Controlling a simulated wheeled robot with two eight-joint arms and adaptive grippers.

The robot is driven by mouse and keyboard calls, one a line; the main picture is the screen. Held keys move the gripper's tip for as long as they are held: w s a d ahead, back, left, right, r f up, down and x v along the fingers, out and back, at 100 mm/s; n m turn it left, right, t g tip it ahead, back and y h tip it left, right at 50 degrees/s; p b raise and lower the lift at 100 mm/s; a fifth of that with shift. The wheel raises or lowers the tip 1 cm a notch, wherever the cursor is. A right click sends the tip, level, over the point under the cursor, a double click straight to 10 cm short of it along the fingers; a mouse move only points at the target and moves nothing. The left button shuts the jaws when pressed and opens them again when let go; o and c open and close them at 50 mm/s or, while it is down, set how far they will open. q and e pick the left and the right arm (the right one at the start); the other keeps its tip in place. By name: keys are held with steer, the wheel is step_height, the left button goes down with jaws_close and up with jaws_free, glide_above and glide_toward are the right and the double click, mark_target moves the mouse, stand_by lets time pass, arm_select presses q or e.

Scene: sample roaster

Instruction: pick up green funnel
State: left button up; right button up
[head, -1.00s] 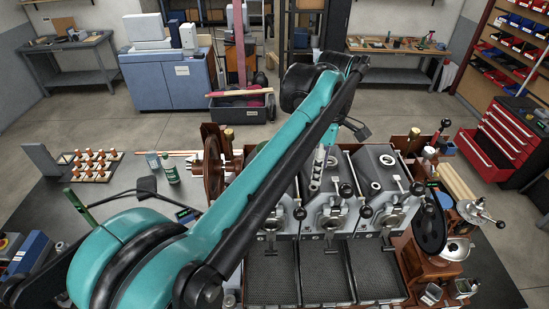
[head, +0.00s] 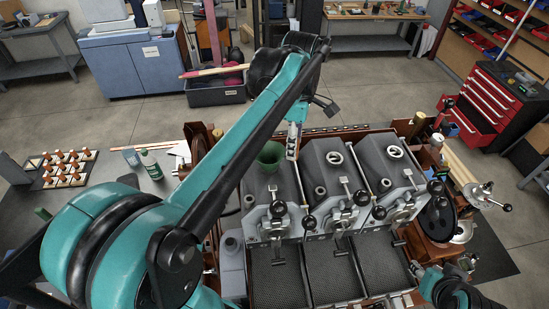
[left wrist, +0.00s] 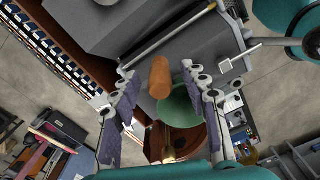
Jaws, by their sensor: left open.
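The green funnel (head: 270,155) sits at the left end of the roaster machine in the head view, partly overlapped by my left arm. My left gripper (head: 292,142) points down just to the right of the funnel in that picture. In the left wrist view the funnel (left wrist: 182,106) shows between the two open fingers of my left gripper (left wrist: 163,103), closer to the right finger. Nothing is held. A brown wooden cylinder (left wrist: 160,78) overlaps the funnel's upper left edge there. Whether a finger touches the funnel I cannot tell.
Grey roaster units (head: 330,165) with levers and knobs stand right of the funnel, with dark mesh trays (head: 335,270) in front. A green bottle (head: 151,165) and a rack of orange-topped pieces (head: 67,168) stand at left. A red tool chest (head: 493,105) is at right.

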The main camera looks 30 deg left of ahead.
mark_target(275, 158)
arm_select(q)
steer(key=f, duration=0.3)
steer(key=shift+a+f+p, duration=0.3)
steer(key=shift+p, duration=0.1)
steer(key=shift+s+d+f, duration=0.1)
steer(key=shift+d+f, duration=0.2)
steer(key=shift+f, duration=0.15)
steer(key=shift+a, duration=0.25)
steer(key=c, duration=1)
jaws_close()
